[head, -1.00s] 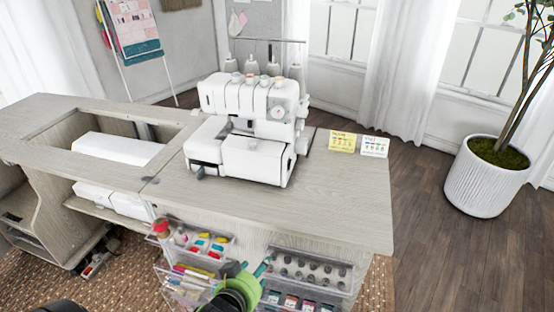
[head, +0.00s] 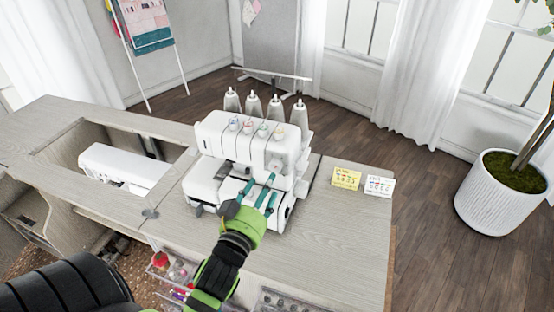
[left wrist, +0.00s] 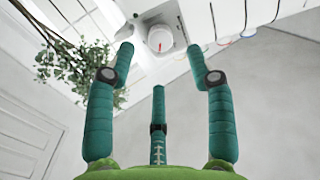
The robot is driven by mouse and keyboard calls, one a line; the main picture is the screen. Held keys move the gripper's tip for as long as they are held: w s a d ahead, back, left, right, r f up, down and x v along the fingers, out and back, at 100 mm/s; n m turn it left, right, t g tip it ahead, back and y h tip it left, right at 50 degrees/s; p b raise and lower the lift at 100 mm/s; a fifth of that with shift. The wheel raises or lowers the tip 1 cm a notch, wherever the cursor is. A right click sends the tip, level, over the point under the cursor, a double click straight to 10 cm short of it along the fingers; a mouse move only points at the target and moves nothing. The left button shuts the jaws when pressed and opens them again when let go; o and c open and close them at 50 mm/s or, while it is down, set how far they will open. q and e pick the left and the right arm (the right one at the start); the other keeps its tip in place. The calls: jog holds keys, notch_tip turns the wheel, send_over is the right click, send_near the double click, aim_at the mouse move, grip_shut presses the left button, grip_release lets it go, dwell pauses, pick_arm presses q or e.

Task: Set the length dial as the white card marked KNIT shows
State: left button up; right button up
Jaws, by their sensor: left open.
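The white serger (head: 236,160) stands on the cabinet top, with several coloured dials on its upper front. A white dial (head: 274,165) sits on the right part of its front; in the left wrist view this round dial (left wrist: 160,38) shows beyond the fingertips. The white card (head: 379,186) stands at the right of the cabinet top; its print is too small to read. My left gripper (head: 263,190), green with teal fingers, is open and empty in front of the machine, just below the dial. My right gripper is not in view.
A yellow card (head: 346,178) stands beside the white one. Thread cones (head: 275,108) rise behind the machine. The cabinet top (head: 330,235) is clear at front right. An open well with a white machine (head: 125,166) lies to the left. Clear trays (head: 172,268) hang at the front.

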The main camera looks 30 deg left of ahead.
aim_at(274, 169)
pick_arm(q)
jog(key=p+x, duration=0.1)
jog(key=x, duration=0.5)
jog(key=shift+s, duration=0.1)
grip_shut()
